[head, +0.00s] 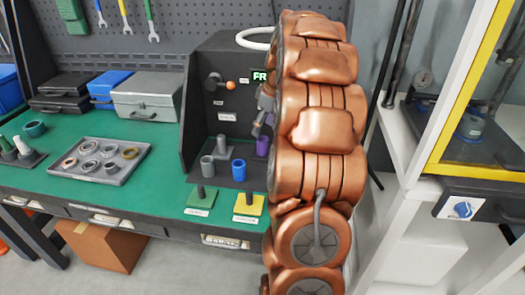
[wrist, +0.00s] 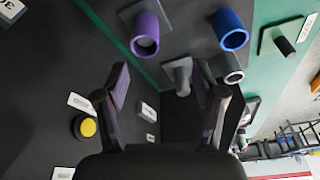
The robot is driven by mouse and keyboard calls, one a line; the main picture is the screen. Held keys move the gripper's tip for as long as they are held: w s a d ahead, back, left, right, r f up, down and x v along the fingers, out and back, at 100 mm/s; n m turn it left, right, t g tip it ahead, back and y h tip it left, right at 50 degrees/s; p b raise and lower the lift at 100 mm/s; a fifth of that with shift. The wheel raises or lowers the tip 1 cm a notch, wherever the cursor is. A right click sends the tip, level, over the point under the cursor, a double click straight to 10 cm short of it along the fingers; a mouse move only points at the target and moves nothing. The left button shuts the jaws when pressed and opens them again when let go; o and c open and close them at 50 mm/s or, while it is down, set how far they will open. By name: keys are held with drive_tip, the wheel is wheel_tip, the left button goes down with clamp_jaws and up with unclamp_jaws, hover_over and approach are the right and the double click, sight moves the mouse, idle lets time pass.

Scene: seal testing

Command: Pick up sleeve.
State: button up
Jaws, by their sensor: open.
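Several upright sleeves stand at the dark test station. A purple sleeve (head: 262,147) is partly hidden by my arm, and a blue sleeve (head: 238,171) stands in front of it. No sleeve is between the fingers.
A green plate with a peg (head: 200,202) and a yellow plate with a peg (head: 248,208) lie at the bench's front edge. A tray of rings (head: 118,178) is to the left. The station's back panel (head: 225,75) stands behind the sleeves. A white shelf is on the right.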

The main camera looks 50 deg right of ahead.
sight(262, 142)
drive_tip(key=shift+w+d+f+p, duration=0.25)
drive_tip(key=shift+w+f, duration=0.15)
drive_tip(key=shift+f, duration=0.95)
drive_tip(key=shift+w+d+f+p, duration=0.15)
drive_tip(key=shift+w+d+f, duration=0.15)
drive_tip(key=shift+f, duration=1)
drive_tip(key=shift+w+d+f+p, duration=0.2)
drive_tip(key=shift+w+f, duration=0.25)
drive_tip(key=shift+f, duration=0.9)
drive_tip(key=shift+c, duration=0.2)
clamp_jaws()
